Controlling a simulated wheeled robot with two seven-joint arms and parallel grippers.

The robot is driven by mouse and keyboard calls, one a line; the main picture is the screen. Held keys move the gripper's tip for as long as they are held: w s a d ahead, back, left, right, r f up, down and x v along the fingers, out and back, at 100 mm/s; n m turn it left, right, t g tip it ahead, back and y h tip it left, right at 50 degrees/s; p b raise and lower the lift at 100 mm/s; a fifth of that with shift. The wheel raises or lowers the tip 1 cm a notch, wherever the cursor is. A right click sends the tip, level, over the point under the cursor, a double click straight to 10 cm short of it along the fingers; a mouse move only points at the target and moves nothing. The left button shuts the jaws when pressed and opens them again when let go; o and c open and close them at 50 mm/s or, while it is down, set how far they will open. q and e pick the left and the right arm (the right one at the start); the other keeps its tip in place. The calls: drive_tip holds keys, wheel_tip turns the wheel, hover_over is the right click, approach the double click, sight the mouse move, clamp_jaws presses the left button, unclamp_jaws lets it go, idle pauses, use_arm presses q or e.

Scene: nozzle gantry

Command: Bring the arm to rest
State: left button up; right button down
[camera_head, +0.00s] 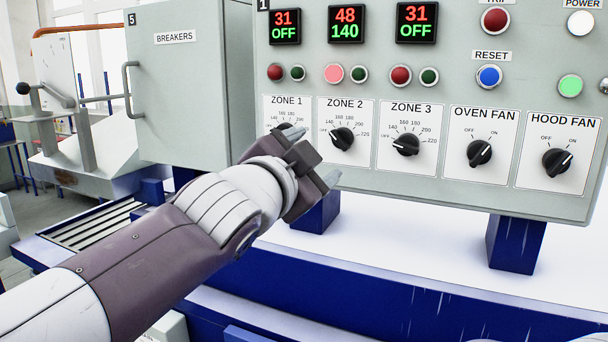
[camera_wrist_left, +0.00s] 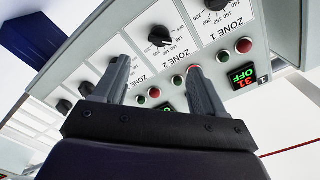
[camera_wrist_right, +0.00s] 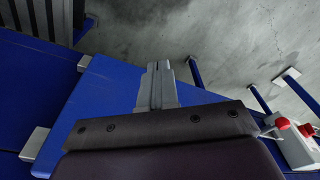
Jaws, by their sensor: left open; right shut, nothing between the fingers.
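My left arm reaches in from the left in the head view. My left gripper (camera_head: 307,163) is in front of the panel's lower edge, by the ZONE 1 and ZONE 2 knobs. In the left wrist view its two fingers (camera_wrist_left: 155,92) stand apart with nothing held between them. The ZONE 2 knob (camera_head: 343,138) shows beyond them, and it also shows in the left wrist view (camera_wrist_left: 158,37). I cannot tell whether a fingertip touches the panel. My right gripper (camera_wrist_right: 158,85) shows only in the right wrist view. Its fingers are together and empty, above blue metalwork (camera_wrist_right: 110,90).
The control panel (camera_head: 480,205) fills the right of the head view, with ZONE 3 (camera_head: 406,145), OVEN FAN (camera_head: 480,152) and HOOD FAN (camera_head: 557,161) knobs. The BREAKERS cabinet (camera_head: 190,90) stands at the left. The white surface below the panel (camera_head: 420,245) is clear.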

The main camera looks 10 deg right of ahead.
use_arm(q)
drive_tip(key=v, duration=0.2)
drive_tip(key=shift+s+a, duration=0.2)
drive_tip(key=shift+s, duration=0.1)
drive_tip(key=a+f+n+g+y, duration=0.2)
drive_tip(key=a+f+n, duration=0.1)
drive_tip(key=f, duration=0.7)
drive_tip(key=a+f+n+g+y, duration=0.2)
drive_tip(key=a+f+g+y, duration=0.1)
drive_tip(key=f, duration=0.7)
drive_tip(key=a+f+n+g+y, duration=0.2)
drive_tip(key=a+f+n, duration=0.15)
drive_tip(key=f, duration=0.65)
drive_tip(key=s+a+f+n+g+y, duration=0.3)
drive_tip(key=s+a+f+n+g, duration=0.3)
drive_tip(key=s+a+f, duration=0.8)
drive_tip(key=a+f+n, duration=0.1)
drive_tip(key=a+f, duration=0.2)
drive_tip(key=shift+s+f+g, duration=0.35)
drive_tip(key=shift+s+g, duration=0.05)
drive_tip(key=shift+a, duration=0.1)
